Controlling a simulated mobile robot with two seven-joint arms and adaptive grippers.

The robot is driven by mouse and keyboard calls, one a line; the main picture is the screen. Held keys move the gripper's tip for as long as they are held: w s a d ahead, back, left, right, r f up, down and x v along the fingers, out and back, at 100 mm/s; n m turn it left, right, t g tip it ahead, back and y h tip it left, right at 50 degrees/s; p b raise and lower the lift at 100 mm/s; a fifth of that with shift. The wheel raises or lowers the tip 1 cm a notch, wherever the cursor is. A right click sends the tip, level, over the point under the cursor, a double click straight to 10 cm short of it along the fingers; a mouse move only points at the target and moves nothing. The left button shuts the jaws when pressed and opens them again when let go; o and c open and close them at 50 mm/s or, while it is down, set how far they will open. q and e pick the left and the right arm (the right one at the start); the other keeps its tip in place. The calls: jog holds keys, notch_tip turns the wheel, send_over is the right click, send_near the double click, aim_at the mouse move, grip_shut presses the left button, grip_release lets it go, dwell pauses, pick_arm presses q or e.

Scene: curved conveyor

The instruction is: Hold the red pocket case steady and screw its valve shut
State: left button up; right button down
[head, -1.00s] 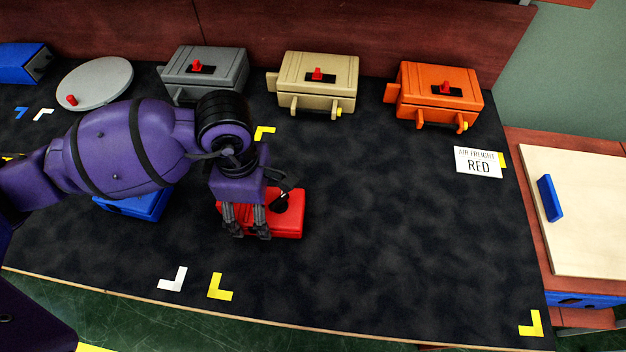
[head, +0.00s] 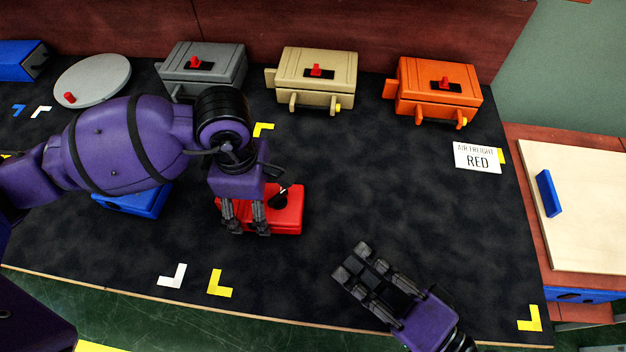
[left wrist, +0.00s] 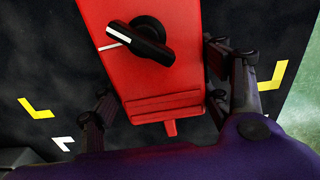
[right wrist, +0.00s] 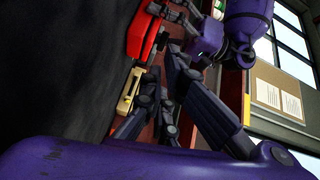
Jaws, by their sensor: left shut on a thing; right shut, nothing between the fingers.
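The red pocket case (head: 288,222) lies on the dark table mat, with a black knob valve (head: 280,199) on top. My left gripper (head: 249,228) is shut on the case, its fingers along both sides. In the left wrist view the case (left wrist: 168,82) sits between the fingers, and the black valve handle (left wrist: 150,40) slants down to the right, with a white mark beside it. My right gripper (head: 351,263) is shut and empty, to the right of and nearer than the case, apart from it. The right wrist view shows the red case (right wrist: 139,38) beyond its fingers.
A blue case (head: 130,203) lies left of the red one, partly behind my left arm. Grey (head: 205,72), beige (head: 317,80) and orange (head: 438,90) cases stand along the back. An "AIR FREIGHT RED" card (head: 478,157) lies at right. The mat between is clear.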

aim_at(284, 194)
jog(key=shift+w+a+r+m+t, duration=0.15)
jog(key=shift+w+a+m, duration=0.1)
jog(key=shift+w+m, duration=0.15)
jog(key=shift+w+a+r+m+t, duration=0.1)
jog(key=shift+w+a+m+t, duration=0.15)
jog(key=shift+m, duration=0.25)
jog(key=shift+w+a, duration=0.2)
jog(key=shift+w, duration=0.1)
jog(key=x, duration=1.3)
jog(key=shift+w+a, duration=0.1)
jog(key=shift+a, duration=0.1)
jog(key=shift+w, duration=0.1)
jog(key=shift+w+a+g+y, duration=0.15)
jog(key=shift+g+y, duration=0.25)
jog(key=shift+g, duration=0.1)
